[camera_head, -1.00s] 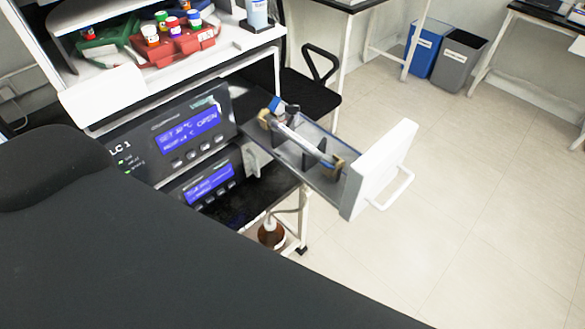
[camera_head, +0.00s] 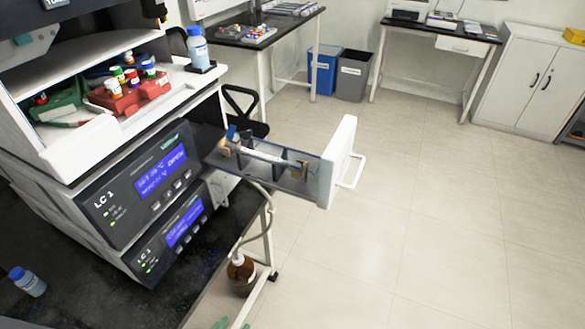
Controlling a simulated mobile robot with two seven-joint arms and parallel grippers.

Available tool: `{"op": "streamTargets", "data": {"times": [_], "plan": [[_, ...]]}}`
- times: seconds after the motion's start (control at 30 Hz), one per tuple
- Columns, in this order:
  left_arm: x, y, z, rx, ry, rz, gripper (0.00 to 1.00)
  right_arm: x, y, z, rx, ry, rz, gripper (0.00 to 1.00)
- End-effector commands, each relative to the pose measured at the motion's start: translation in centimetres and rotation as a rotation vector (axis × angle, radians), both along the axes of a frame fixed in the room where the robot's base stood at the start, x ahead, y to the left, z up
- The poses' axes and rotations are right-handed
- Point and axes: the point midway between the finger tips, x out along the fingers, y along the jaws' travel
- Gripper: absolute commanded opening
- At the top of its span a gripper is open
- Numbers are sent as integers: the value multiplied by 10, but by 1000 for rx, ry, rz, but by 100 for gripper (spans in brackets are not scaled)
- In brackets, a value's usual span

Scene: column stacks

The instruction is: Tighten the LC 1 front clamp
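The LC 1 unit (camera_head: 105,215) has its column drawer (camera_head: 325,193) pulled out to the right. In the drawer a light column (camera_head: 262,154) lies lengthwise on dark supports. Another tan clamp (camera_head: 224,148) sits at the inner end, near a blue piece. The clamps are too small to tell how tight they are. Neither gripper can be made out in the head view.
Red and green vial racks (camera_head: 130,92) and a blue-capped bottle (camera_head: 197,47) stand on the shelf above. A brown bottle (camera_head: 241,273) with tubing is below the drawer. A small bottle (camera_head: 28,282) is at lower left. Floor (camera_head: 420,230) right of the drawer is clear.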

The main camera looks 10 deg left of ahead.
Motion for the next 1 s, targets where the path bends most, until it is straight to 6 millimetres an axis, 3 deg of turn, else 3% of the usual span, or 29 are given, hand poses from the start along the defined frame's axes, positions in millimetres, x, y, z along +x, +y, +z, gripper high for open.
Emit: {"op": "streamTargets", "data": {"times": [0.03, 0.2, 0.3, 0.43, 0.6, 1.0], "plan": [[38, -13, 37, -16, -90, -13, 40, 6, -1, 7, -2, -18, 0, 30], [116, -53, 143, -61, -317, -47, 40, 15, -3, 16, -8, -43, 3, 30], [143, -71, 200, -82, -427, -63, 40, 18, -5, 18, -12, -51, 5, 30], [160, -86, 254, -101, -527, -77, 40, 20, -6, 19, -15, -56, 6, 30], [166, -94, 284, -112, -583, -84, 40, 21, -6, 21, -16, -61, 6, 30], [165, -96, 285, -113, -585, -84, 40, 19, -6, 21, -15, -58, 5, 30]]}}
